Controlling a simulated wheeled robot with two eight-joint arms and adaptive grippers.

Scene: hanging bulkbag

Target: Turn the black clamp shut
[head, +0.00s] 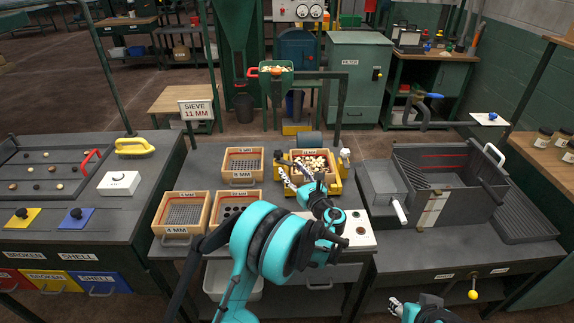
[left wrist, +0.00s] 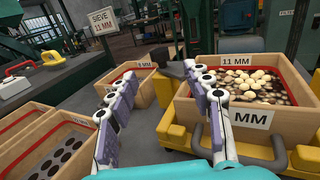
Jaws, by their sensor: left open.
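My left gripper (head: 291,172) is open and empty at the yellow shaker base (head: 336,185). In the left wrist view its two fingers (left wrist: 158,76) are spread wide, with the right finger in front of the left side of the 11 MM sieve box (left wrist: 262,117). This wooden box holds pale and brown pieces; it also shows in the head view (head: 326,154). My right gripper (head: 397,306) is low at the bottom edge, small and apart from the shaker.
Other wooden sieve boxes stand left of the shaker, including the 4 MM box (head: 181,213) and one behind it (head: 243,164). A sign reading SIEVE 11 MM (head: 196,110) stands at the back. A grey bin (head: 440,180) is on the right bench.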

